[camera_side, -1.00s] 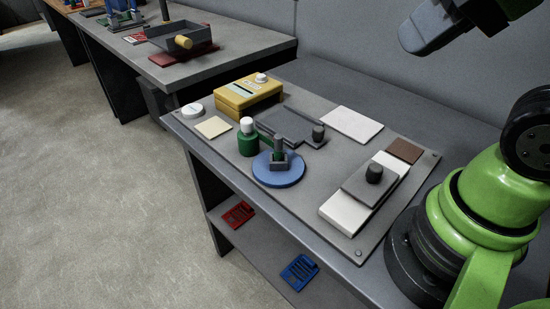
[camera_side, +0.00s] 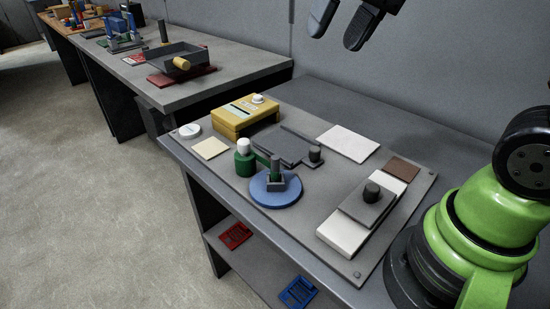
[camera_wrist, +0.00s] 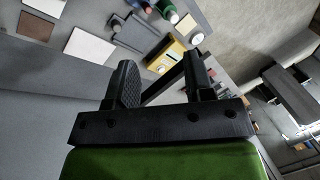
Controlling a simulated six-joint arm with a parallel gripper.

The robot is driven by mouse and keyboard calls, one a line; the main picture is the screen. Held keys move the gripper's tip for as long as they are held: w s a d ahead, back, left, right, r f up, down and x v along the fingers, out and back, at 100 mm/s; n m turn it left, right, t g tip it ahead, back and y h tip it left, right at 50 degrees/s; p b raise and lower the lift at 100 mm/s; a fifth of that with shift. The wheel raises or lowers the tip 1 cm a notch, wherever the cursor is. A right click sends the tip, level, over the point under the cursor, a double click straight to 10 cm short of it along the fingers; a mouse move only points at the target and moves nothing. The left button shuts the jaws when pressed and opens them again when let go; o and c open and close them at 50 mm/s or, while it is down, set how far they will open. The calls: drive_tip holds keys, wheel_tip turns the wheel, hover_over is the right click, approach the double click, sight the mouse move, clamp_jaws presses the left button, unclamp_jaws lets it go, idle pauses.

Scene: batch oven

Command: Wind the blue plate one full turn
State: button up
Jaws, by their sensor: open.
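The blue plate (camera_side: 288,198) is a round disc lying flat on the grey board. A grey block with a dark upright post (camera_side: 275,165) stands on it. My gripper (camera_side: 338,35) is high above the bench at the top of the side view, well clear of the plate. Its fingers are apart and empty. They also show in the wrist view (camera_wrist: 160,75). The plate cannot be made out clearly there.
A yellow box (camera_side: 232,122) stands at the board's back left. A grey slab with a dark knob (camera_side: 371,192) lies on a white block at right. A flat white pad (camera_side: 347,142) and a brown pad (camera_side: 402,169) lie behind. Space above the board is clear.

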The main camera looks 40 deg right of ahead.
drive_tip(key=w+d+f+m+g, duration=0.2)
drive_tip(key=w+f+m+g, duration=0.1)
drive_tip(key=w+f, duration=0.6)
drive_tip(key=w+f+g, duration=0.1)
drive_tip(key=f, duration=0.5)
drive_tip(key=w+f+m+g+y, duration=0.1)
drive_tip(key=f, duration=0.6)
drive_tip(key=w+a+f+m+g, duration=0.1)
drive_tip(key=f, duration=0.5)
drive_tip(key=shift+w+f+y, duration=0.15)
drive_tip(key=shift+f+y, duration=0.15)
drive_tip(key=shift+d, duration=0.1)
clamp_jaws()
